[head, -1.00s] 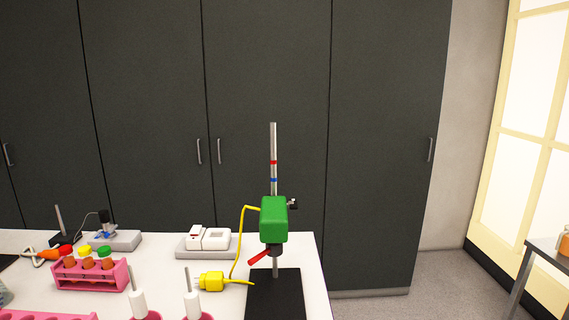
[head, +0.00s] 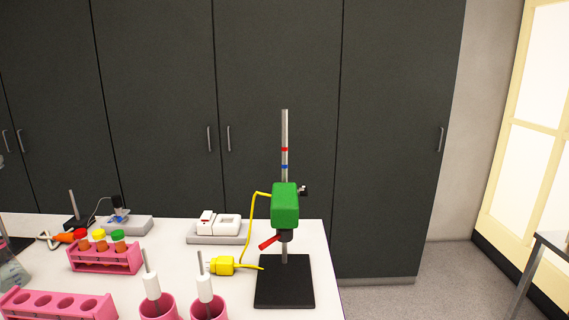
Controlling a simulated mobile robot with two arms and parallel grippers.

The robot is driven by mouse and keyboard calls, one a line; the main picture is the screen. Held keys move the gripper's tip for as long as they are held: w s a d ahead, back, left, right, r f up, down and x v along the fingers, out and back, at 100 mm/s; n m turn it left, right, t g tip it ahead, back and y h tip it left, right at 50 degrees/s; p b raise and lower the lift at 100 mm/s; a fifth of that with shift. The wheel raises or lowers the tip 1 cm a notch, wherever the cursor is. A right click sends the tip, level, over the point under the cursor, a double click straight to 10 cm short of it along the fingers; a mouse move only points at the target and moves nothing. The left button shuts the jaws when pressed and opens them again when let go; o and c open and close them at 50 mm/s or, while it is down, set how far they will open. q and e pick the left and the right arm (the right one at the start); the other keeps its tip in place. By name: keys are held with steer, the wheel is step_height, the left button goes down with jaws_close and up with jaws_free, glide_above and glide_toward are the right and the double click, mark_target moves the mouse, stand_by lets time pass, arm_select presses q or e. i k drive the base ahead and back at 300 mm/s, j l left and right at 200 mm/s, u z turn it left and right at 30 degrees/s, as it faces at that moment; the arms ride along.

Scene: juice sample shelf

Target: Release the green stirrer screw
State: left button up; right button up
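The green stirrer (head: 285,206) is mounted on an upright metal rod (head: 285,130) with a red band and a blue band above it. The rod rises from a black base plate (head: 285,296) near the right end of the white table. A small dark clamp screw (head: 303,190) sticks out at the stirrer's upper right. A red part (head: 269,243) points left below the green body. A yellow cable runs from the stirrer to a yellow plug (head: 223,266) lying on the table. Neither of my grippers shows in the head view.
Pink cups (head: 158,307) with white-handled tools stand left of the base plate. A pink rack (head: 105,258) holds tubes with red, yellow and green caps; an empty pink rack (head: 60,305) is nearer. A white device (head: 219,227) stands behind.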

mark_target(303, 191)
steer(key=l+u, duration=0.25)
steer(key=l, duration=0.4)
steer(key=l+u, duration=0.25)
steer(key=l, duration=0.45)
steer(key=k, duration=0.05)
